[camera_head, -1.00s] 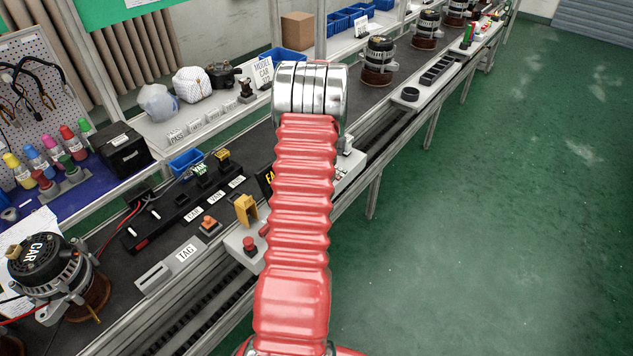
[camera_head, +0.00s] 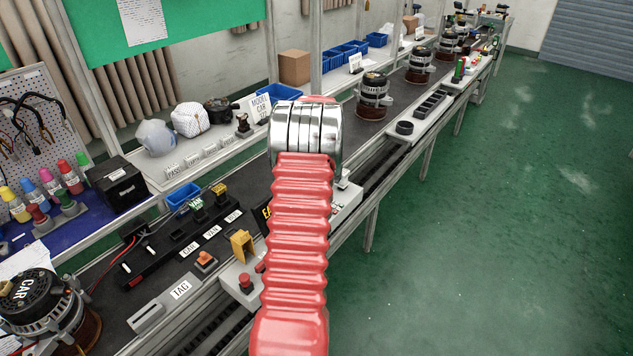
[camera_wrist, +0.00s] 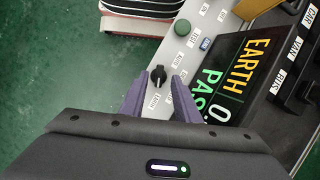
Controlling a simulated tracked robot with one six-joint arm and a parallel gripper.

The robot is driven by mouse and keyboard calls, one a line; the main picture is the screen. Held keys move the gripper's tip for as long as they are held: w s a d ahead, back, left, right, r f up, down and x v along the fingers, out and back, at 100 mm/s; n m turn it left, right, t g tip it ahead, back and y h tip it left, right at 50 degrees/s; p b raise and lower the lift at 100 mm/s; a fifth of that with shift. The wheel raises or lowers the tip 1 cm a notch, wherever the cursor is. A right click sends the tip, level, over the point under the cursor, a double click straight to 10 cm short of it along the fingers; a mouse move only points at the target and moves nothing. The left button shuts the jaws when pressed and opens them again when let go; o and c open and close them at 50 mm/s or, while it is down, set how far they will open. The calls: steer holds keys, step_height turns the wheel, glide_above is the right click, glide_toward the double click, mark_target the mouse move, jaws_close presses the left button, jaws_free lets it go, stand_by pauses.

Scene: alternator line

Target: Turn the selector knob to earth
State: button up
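The selector knob (camera_wrist: 158,75) is small and black, on a pale grey panel (camera_wrist: 150,52) in the wrist view. A light pointer mark shows on it, and the small labels around it are too blurred to read surely. My gripper (camera_wrist: 159,77) is open, with one grey-purple finger on each side of the knob. A gap shows between the knob and each finger; whether the tips reach down to its depth is unclear. A dark display (camera_wrist: 240,75) beside the panel reads "EARTH" in yellow and "PASS" in green. In the head view my arm hides the knob and gripper.
A green button (camera_wrist: 182,27) sits on the same panel. In the head view, a red button (camera_head: 246,281) and a yellow bracket (camera_head: 243,246) stand left of my arm. A CAR alternator (camera_head: 45,305) is at lower left. Green floor on the right is clear.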

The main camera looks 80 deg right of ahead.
steer(key=v, duration=1.1)
steer(key=shift+r, duration=0.2)
steer(key=shift+w+d, duration=0.1)
steer(key=shift+d, duration=0.05)
